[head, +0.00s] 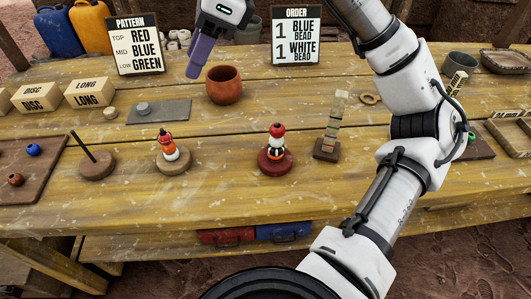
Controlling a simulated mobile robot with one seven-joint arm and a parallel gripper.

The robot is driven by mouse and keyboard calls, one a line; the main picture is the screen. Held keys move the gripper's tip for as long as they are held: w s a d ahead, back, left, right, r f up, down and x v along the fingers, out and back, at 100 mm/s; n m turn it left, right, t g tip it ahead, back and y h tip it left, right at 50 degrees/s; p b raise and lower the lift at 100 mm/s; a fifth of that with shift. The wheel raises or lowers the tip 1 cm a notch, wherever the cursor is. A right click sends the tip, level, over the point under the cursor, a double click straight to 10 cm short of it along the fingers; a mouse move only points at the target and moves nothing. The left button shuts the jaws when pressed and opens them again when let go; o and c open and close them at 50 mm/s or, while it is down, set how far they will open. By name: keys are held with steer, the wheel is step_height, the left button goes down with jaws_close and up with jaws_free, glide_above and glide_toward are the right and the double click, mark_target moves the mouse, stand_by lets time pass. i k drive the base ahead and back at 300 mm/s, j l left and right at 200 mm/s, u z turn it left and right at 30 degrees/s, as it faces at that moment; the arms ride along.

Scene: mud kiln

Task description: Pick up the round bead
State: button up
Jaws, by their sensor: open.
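Several beads could match the round bead. A blue bead (33,149) and a brown-red bead (15,180) lie apart on the dark board (48,158) at the far left. A green bead (471,137) shows at the right, partly beside my arm. Two stands carry stacked red, white and orange pieces: the left stack (167,145) and the right stack (276,141), which has a red round top. My gripper (198,62) is open, with purple fingers pointing down, above the table's back part, left of the clay pot (224,86) and away from the beads. Nothing shows between its fingers.
An empty peg stand (97,165) and a wooden post stand (330,130) stand on the table. Pattern (139,44) and order (297,35) signs stand behind. Labelled blocks (88,92) are at left. The front of the table is clear.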

mark_target(277, 133)
steer(key=k+j+z, duration=0.1)
steer(key=j+z, duration=0.15)
steer(key=z, duration=0.2)
steer(key=k+j+z, duration=0.1)
steer(key=j+z, duration=0.15)
steer(key=z, duration=0.15)
